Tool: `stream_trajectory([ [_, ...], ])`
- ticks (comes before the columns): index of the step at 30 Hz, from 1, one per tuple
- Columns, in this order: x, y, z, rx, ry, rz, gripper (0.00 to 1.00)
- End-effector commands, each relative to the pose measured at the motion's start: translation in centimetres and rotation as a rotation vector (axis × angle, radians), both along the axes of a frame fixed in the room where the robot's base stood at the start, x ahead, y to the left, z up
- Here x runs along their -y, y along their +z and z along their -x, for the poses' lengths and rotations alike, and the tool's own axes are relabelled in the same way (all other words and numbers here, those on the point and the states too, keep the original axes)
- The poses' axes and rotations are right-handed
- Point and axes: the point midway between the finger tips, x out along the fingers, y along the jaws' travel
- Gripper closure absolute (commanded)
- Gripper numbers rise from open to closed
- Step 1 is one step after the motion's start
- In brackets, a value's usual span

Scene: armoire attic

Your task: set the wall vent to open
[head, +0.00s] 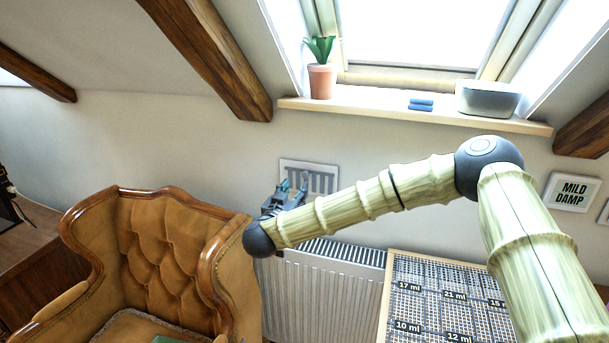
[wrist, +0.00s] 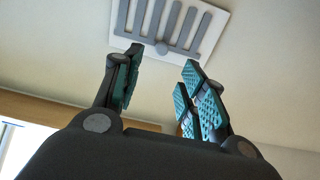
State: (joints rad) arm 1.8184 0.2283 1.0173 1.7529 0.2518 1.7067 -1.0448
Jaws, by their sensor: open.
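The wall vent (head: 316,178) is a white plate with grey vertical slats on the wall above the radiator. In the wrist view the vent (wrist: 203,34) shows at the top, with a grey bar across its slats and a small round knob (wrist: 162,47) on that bar. My gripper (head: 292,186) is in front of the vent's left part in the head view and hides some of it. In the wrist view my gripper (wrist: 160,68) is open and empty, its teal-padded fingers apart. The knob appears between and beyond the fingertips; I cannot tell the remaining distance.
A white radiator (head: 322,295) stands below the vent. A tufted armchair (head: 165,250) is at left, close under my arm. A board with ml labels (head: 440,300) is right of the radiator. The windowsill (head: 400,112) above holds a potted plant (head: 321,80) and a grey bin (head: 487,100).

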Motion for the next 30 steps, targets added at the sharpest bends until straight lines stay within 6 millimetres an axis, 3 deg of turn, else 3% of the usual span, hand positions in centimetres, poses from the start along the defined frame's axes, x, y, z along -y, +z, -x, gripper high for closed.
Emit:
stream_trajectory([
  [18,2.8,-0.1,-8.3,-0.003,0.001,-0.002,0.58],
  [30,3.2,-0.1,-9.5,-0.001,0.003,0.000,0.58],
])
